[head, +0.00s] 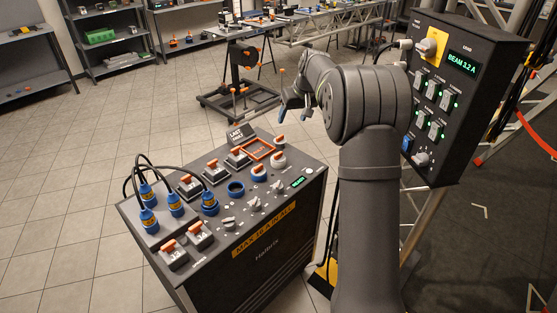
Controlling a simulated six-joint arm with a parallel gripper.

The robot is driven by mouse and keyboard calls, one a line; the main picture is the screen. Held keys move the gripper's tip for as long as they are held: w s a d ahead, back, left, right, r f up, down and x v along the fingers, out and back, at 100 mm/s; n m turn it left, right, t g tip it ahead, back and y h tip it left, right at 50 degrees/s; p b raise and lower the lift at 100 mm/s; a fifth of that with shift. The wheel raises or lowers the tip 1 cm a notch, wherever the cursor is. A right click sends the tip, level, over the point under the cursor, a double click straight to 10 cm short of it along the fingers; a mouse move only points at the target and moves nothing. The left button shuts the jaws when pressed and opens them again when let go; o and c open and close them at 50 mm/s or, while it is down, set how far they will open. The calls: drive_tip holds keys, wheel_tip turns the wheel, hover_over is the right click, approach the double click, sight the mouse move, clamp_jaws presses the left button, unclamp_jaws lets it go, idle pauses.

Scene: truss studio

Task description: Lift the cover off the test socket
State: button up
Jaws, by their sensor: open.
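My gripper (296,112) hangs above the far right corner of the dark console (222,240). Its blue-tipped fingers are apart, with nothing seen between them. Several round sockets line the console top. Another orange-topped round piece (280,142) is at the far edge, below my gripper. I cannot tell which of these is the test socket's cover.
Blue plugs (148,218) with looping black cables stand at the console's left. Orange-handled switches (190,186), an orange frame (258,149) and a small sign (240,135) share the top. A control box (460,90) stands right of my arm. The tiled floor at left is clear.

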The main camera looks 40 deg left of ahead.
wheel_tip(320, 180, down, 4)
drive_tip(key=w+a+n, duration=0.1)
drive_tip(key=w+n, duration=0.1)
drive_tip(key=n, duration=0.3)
hover_over(278, 153)
drive_tip(key=d, duration=0.3)
drive_tip(key=shift+g, duration=0.3)
drive_tip(key=f, duration=1)
drive_tip(key=shift+w+a+f, duration=0.15)
drive_tip(key=shift+a+f, duration=0.05)
drive_tip(key=shift+f, duration=0.1)
drive_tip(key=shift+s+x, duration=0.2)
drive_tip(key=shift+x, duration=2.45)
drive_tip(key=shift+d, duration=0.1)
drive_tip(key=c, duration=1)
drive_tip(key=shift+c, duration=0.2)
drive_tip(key=shift+r, duration=0.1)
